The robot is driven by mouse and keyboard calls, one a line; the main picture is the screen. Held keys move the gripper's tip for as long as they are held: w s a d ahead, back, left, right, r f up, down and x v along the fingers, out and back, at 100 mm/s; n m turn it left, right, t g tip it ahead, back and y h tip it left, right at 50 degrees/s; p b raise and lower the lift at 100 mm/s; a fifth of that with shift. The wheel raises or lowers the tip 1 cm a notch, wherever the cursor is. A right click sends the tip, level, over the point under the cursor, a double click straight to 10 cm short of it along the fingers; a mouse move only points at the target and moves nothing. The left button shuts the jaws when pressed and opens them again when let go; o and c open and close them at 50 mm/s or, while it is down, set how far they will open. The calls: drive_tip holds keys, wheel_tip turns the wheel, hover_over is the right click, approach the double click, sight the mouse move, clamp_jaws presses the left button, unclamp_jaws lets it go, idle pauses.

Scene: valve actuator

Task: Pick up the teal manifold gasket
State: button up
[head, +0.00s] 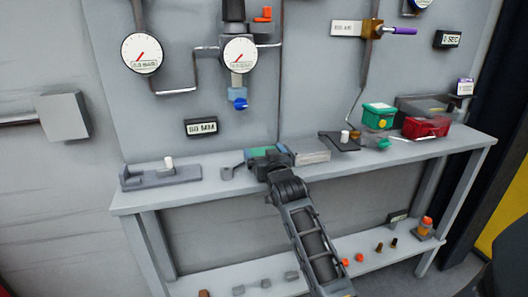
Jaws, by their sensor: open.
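A teal piece (258,153), which looks like the manifold gasket, lies at the back of the grey bench's upper shelf, against the panel. A blue part shows at its right end. My gripper (267,163) is just in front of it and covers part of it. The gripper is open. The fingertips are small and dark here, and I cannot tell whether they touch the teal piece.
The bench (330,167) has a grey fixture (160,176) at left and a pale block (312,151) right of my gripper. Farther right are a green box (379,116) and a red box (426,127). Gauges hang above. Small parts lie on the lower shelf.

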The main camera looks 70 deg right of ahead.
drive_tip(key=c, duration=0.7)
drive_tip(key=shift+r, duration=0.2)
drive_tip(key=shift+b+v, duration=2.75)
drive_tip(key=shift+v, duration=6.25)
